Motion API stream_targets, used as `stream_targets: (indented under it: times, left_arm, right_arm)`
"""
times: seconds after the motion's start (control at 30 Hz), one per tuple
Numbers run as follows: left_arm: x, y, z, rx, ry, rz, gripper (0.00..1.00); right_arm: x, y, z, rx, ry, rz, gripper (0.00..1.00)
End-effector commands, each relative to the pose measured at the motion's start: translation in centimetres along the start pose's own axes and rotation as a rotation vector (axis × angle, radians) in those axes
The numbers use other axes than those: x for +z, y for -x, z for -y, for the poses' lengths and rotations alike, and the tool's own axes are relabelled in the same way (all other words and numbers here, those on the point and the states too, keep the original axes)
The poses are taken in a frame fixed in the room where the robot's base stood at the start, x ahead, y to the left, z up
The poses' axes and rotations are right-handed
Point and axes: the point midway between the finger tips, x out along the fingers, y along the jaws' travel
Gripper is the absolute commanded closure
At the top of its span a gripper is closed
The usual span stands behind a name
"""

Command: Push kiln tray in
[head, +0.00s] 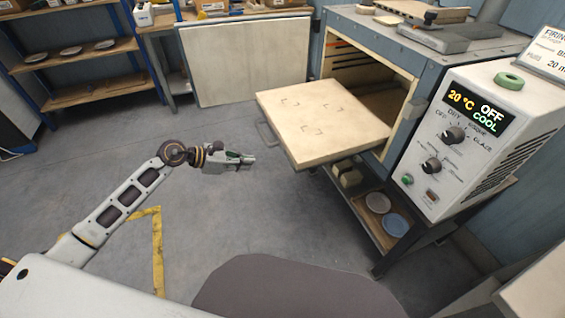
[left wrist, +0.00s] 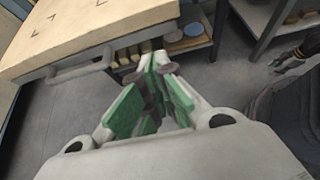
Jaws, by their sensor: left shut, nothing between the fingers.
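The kiln tray (head: 325,121) is a pale flat slab with corner marks on top. It sticks out of the open kiln (head: 372,62) toward the left, with a grey handle (head: 266,135) on its outer edge. My left gripper (head: 250,159) is shut and empty, to the left of the handle and apart from it. In the left wrist view the tray (left wrist: 85,30) and its handle (left wrist: 80,68) lie ahead and to the left of the shut fingers (left wrist: 153,62).
A control box (head: 462,140) with dials and a display reading "20 °C OFF COOL" stands right of the kiln. Under the tray, a low shelf holds plates (head: 378,202) and blocks. Shelves (head: 75,67) stand at the back left. The floor around my left arm is clear.

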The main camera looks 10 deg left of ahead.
Motion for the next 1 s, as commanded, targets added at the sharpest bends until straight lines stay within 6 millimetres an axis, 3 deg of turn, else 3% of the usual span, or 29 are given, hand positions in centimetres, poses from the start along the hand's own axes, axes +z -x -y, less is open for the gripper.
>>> stream_targets:
  times: [0.47,1.0]
  left_arm:
    - [0.1,-0.8,0.0,-0.001,0.001,0.003,1.0]
    - [0.1,-5.7,0.0,-0.002,0.003,0.004,1.0]
  right_arm:
    - [0.0,0.0,0.0,0.0,0.001,0.0,0.6]
    - [0.0,0.0,0.0,0.0,0.001,0.0,0.6]
